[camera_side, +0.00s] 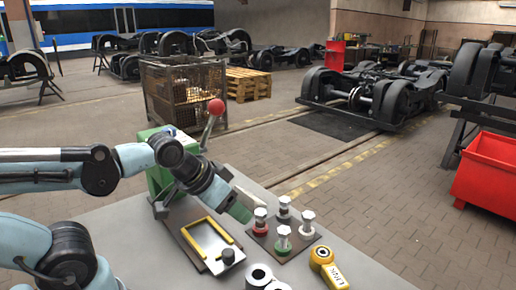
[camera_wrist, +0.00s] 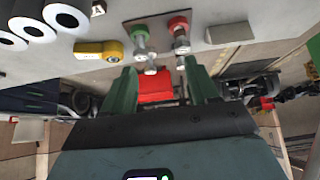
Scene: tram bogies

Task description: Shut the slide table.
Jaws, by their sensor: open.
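The slide table (camera_side: 196,240) is a dark plate with a yellow-edged frame and a black knob (camera_side: 228,256) at its front end. It lies on the grey bench in the side view, and I cannot make it out in the wrist view. My gripper (camera_side: 240,209) is above the bench, behind and right of the slide table, beside the plate with knobs. In the wrist view its two green fingers (camera_wrist: 160,88) stand apart with nothing held between them. My forearm and gripper hide part of the bench behind the slide table.
Several knobbed posts with coloured bases (camera_side: 283,238) stand on a plate right of the slide table. A yellow block (camera_side: 327,268) and metal cylinders (camera_side: 260,276) lie at the front. A green machine with a red-balled lever (camera_side: 215,108) stands behind my arm.

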